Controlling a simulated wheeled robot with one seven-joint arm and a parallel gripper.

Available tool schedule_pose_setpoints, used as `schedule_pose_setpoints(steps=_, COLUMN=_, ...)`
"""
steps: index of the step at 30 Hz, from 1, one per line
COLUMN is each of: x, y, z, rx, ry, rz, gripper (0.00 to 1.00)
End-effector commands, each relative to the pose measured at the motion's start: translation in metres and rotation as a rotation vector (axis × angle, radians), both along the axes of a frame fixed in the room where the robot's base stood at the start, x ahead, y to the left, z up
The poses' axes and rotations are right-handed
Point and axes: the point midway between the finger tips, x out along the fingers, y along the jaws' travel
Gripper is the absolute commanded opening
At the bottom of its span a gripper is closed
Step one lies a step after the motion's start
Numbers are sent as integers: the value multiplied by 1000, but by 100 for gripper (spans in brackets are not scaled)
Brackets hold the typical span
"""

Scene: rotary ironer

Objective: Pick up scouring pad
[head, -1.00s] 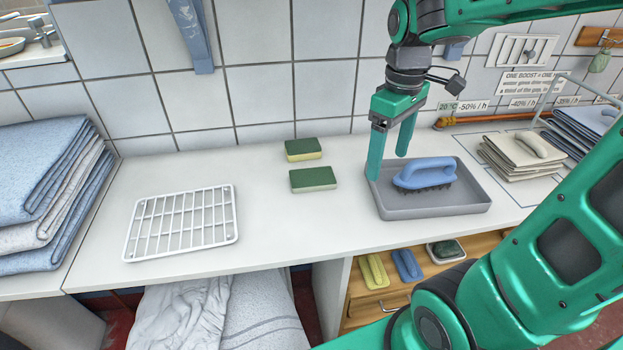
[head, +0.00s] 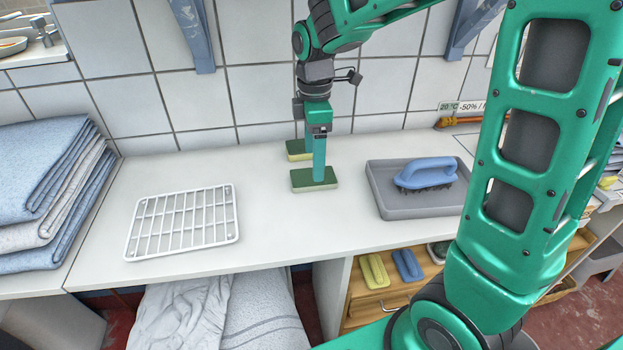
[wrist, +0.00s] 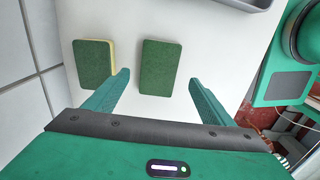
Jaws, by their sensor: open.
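Two scouring pads lie flat on the white counter, both green on top. The near pad (head: 301,181) has a pale edge, and the far pad (head: 295,149) behind it has a yellow base. My gripper (head: 314,166) is over the near pad, fingers pointing down and hiding parts of both pads. In the wrist view, my open, empty gripper (wrist: 160,80) has its fingertips on either side of the near pad (wrist: 160,62). One finger is on the side towards the far pad (wrist: 92,65). I cannot tell how high the fingertips are above the counter.
A grey tray (head: 421,211) holding a blue brush (head: 427,172) stands to the right. A white wire rack (head: 182,222) lies to the left, with folded towels (head: 40,190) beyond it. The tiled wall (head: 180,95) is behind. Counter between rack and pads is clear.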

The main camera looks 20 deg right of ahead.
Motion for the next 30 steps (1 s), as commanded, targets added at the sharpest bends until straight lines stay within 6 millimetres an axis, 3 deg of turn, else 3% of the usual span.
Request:
schedule_pose_setpoints(steps=12, x=3, y=1, z=-48, rx=-1, ry=1, rz=-1, gripper=77)
schedule_pose_setpoints(steps=21, x=3, y=0, z=-52, rx=0, ry=0, rz=-1, gripper=77)
schedule_pose_setpoints(steps=27, x=3, y=0, z=-52, rx=0, ry=0, rz=-1, gripper=33)
schedule_pose_setpoints(steps=30, x=3, y=0, z=-52, rx=0, ry=0, rz=-2, gripper=33)
